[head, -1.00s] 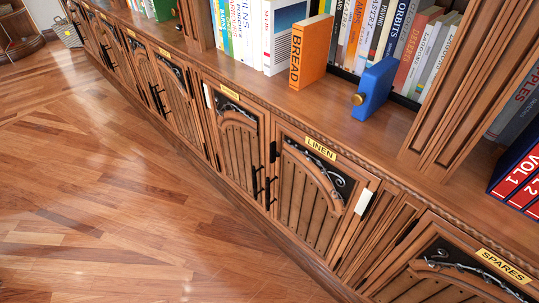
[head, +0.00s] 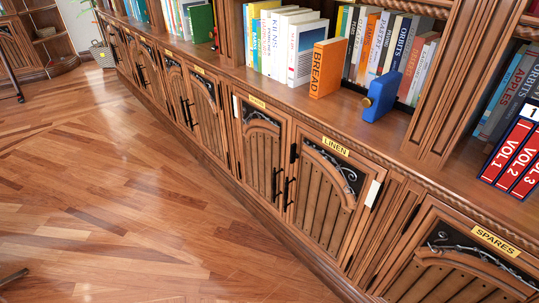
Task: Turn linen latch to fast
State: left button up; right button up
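The linen cupboard door (head: 322,207) is shut in the lower row of the bookcase. Its yellow LINEN label (head: 335,147) sits on the top rail. A small black latch (head: 293,153) shows at the door's upper left edge; I cannot tell its setting. A dark vertical handle (head: 289,192) is below it, beside the neighbouring door's handle (head: 276,185). A white plate (head: 373,193) is on the right edge. Neither of my grippers is in view.
An orange BREAD book (head: 326,68) and a blue block with a brass knob (head: 381,97) stand on the ledge above. The SPARES cupboard (head: 455,262) is at lower right. The wooden floor (head: 110,190) in front is clear.

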aim_at(294, 156)
jog(key=u, duration=0.5)
jog(key=i, duration=0.7)
jog(key=u, duration=0.3)
